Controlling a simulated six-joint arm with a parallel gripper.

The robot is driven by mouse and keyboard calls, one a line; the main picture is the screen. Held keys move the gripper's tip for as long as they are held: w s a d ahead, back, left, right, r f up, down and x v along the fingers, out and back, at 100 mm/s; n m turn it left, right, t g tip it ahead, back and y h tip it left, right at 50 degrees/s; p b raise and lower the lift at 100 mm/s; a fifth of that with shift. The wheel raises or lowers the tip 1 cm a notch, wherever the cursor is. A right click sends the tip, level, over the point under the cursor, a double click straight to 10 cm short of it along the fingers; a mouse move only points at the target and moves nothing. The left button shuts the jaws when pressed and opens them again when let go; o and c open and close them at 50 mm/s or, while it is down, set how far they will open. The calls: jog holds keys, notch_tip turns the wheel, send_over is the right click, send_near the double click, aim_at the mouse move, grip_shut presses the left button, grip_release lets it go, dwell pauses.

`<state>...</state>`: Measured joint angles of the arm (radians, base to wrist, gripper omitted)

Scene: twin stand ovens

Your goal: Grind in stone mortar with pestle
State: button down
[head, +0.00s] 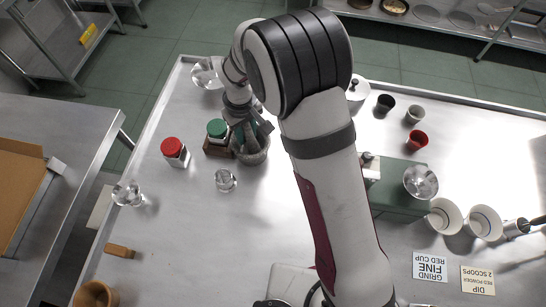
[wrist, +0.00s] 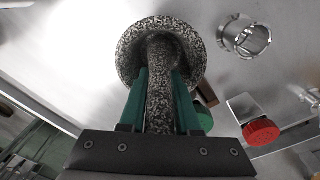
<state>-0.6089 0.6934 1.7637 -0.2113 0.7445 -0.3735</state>
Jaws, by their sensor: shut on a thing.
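The speckled grey stone mortar (head: 252,154) stands upright on the steel table, left of my arm. Its rim and bowl (wrist: 131,55) show in the wrist view. The speckled stone pestle (wrist: 159,95) lies along the middle of that view, with its rounded end inside the bowl. My gripper (wrist: 160,78) has its two green fingers shut on the pestle shaft, one on each side. In the head view my gripper (head: 247,122) is just above the mortar and partly hidden by my wrist. The bottom of the bowl and any contents are hidden.
A green-lidded jar (head: 217,129) in a wooden holder stands close left of the mortar. Several cups and a green block (head: 398,198) stand right of my arm. The table's front left is mostly clear.

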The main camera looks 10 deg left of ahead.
jog(key=shift+s+d+f, duration=0.2)
jog(key=shift+s+d, duration=0.15)
jog(key=shift+s, duration=0.25)
jog(key=shift+w+d, duration=0.2)
jog(key=shift+d, duration=0.15)
jog(key=shift+w+a, duration=0.15)
jog(key=shift+w, duration=0.2)
jog(key=shift+a, duration=0.25)
jog(key=shift+w+r, duration=0.1)
jog(key=shift+r, duration=4.1)
